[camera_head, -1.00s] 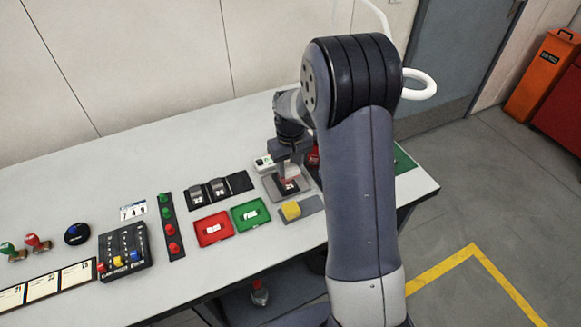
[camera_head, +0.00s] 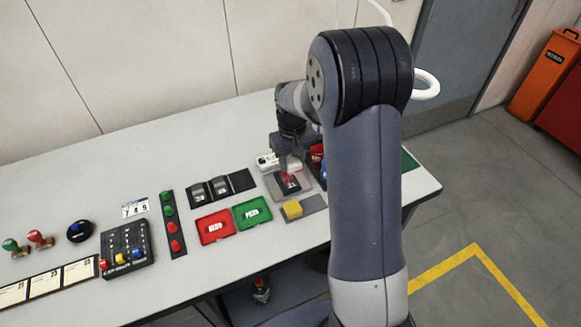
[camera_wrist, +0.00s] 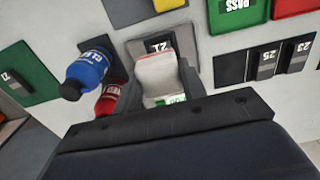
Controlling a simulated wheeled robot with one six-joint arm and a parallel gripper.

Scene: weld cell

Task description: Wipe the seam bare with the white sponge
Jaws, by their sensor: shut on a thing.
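My gripper (camera_wrist: 155,95) is shut on the white sponge (camera_wrist: 157,75), which shows pale with a reddish tint toward its far end. In the head view my gripper (camera_head: 287,160) is over the dark plate (camera_head: 289,184) marked 21, which lies on a grey tray (camera_head: 270,187). In the wrist view the plate's label (camera_wrist: 158,46) shows just past the sponge. The sponge and fingers cover part of the plate. I cannot tell the state of its seam, nor whether the sponge touches it.
A yellow block (camera_head: 292,209) lies on a grey pad in front. Red (camera_head: 215,226) and green (camera_head: 252,212) trays sit to the left. Blue (camera_wrist: 88,70) and red (camera_wrist: 108,100) bottles stand close beside my gripper.

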